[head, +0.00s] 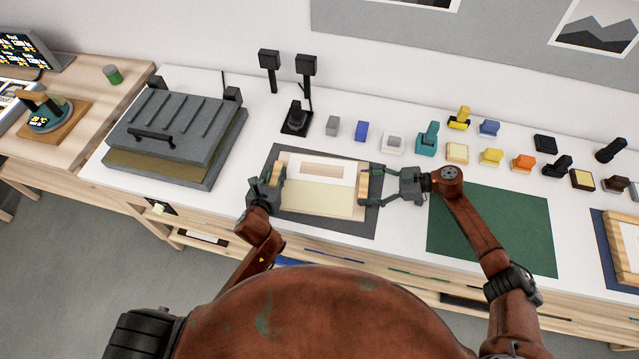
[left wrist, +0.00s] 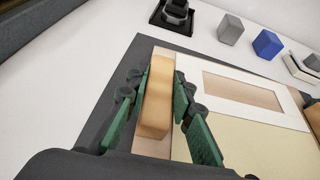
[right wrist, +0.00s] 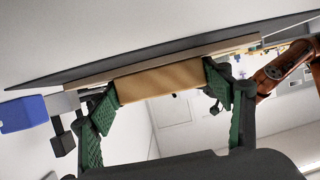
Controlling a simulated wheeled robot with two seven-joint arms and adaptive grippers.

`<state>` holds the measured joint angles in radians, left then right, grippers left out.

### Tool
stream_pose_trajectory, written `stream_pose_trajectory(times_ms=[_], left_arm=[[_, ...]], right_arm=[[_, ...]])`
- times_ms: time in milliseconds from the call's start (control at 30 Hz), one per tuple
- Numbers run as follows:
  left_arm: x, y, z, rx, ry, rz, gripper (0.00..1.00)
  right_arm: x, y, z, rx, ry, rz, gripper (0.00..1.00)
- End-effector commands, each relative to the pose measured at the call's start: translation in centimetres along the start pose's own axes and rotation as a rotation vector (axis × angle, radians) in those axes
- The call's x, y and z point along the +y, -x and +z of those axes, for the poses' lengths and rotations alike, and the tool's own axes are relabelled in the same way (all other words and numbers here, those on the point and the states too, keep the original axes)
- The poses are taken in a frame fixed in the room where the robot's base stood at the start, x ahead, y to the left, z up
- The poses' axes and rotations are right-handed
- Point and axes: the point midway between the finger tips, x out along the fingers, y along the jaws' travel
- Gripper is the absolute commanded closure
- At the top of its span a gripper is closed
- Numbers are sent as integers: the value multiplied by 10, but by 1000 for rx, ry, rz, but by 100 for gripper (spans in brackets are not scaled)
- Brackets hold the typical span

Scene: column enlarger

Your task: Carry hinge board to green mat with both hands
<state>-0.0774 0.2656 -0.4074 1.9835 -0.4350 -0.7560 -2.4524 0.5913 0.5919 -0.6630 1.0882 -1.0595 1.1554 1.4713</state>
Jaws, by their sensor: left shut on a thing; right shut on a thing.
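The hinge board (head: 318,202) is a light wooden board with a white window mat and a cream sheet on it. It lies over a dark grey mat (head: 340,226) in the middle of the table. My left gripper (head: 270,182) is shut on the wooden block handle (left wrist: 157,95) at the board's left end. My right gripper (head: 372,187) is shut on the block handle (right wrist: 158,82) at the right end. The green mat (head: 492,230) lies bare to the right of the board. Whether the board touches the grey mat is unclear.
A grey press (head: 170,130) stands at the left. A row of stamps and small blocks, including a blue block (head: 361,131) and a teal stamp (head: 428,138), stands behind the board and green mat. A wooden frame (head: 622,240) lies at the far right.

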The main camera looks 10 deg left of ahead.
Motion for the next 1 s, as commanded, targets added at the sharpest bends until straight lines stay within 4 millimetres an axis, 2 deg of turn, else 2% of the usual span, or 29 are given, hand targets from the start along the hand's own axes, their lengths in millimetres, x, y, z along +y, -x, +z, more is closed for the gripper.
stream_pose_trajectory(times_ms=[133, 533, 1000], left_arm=[[0, 0, 0, 0, 0, -1, 100], [-1, 0, 0, 0, 0, -1, 100], [-1, 4, 9, -5, 0, -2, 100]], right_arm=[[0, 0, 0, 0, 0, 2, 49], [1, 0, 0, -1, 0, 2, 77], [1, 4, -9, 1, 2, 4, 78]])
